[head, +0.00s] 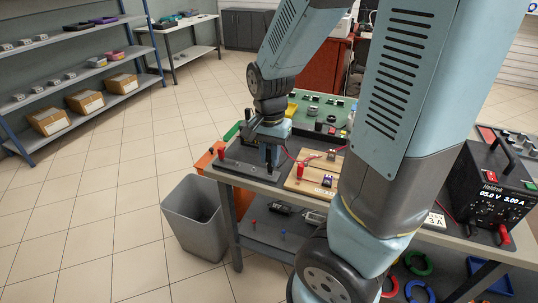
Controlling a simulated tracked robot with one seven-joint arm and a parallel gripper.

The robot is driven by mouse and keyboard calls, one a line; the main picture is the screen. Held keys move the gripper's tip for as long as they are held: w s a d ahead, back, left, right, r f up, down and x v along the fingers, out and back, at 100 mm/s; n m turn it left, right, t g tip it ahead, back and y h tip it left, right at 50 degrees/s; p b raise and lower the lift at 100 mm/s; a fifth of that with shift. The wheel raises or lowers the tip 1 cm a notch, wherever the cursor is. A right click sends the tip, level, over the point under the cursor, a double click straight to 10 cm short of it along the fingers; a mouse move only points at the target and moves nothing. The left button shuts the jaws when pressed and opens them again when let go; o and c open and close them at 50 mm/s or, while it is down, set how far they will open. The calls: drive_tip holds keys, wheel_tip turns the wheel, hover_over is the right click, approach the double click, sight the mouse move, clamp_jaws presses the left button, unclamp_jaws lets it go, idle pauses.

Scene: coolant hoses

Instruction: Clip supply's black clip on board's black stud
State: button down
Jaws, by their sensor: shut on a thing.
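The supply (490,190) is a black box with a handle and a lit display at the right end of the table. A red plug or clip (504,234) shows at its front. My gripper (270,156) is low over the table's left front, shut on a small dark piece that looks like the black clip. The fingers mostly hide it. Below is a dark grey board (240,169) with a red stud (221,152) at its left. A black post shows close by the fingertips; I cannot tell whether the clip touches it.
A green mat (320,103) lies farther back. My arm hides the table's middle. A grey bin (196,218) stands on the floor at left.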

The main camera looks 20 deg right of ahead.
drive_tip(key=shift+r, duration=1.3)
drive_tip(key=shift+w+d+f, duration=0.1)
approach(306, 162)
drive_tip(key=shift+a, duration=0.65)
drive_tip(key=shift+d+f, duration=0.3)
drive_tip(key=shift+f, duration=0.3)
drive_tip(key=shift+d+f, duration=0.3)
drive_tip(key=shift+f, duration=2.2)
drive_tip(key=shift+f, duration=0.75)
drive_tip(key=c, duration=0.6)
unclamp_jaws()
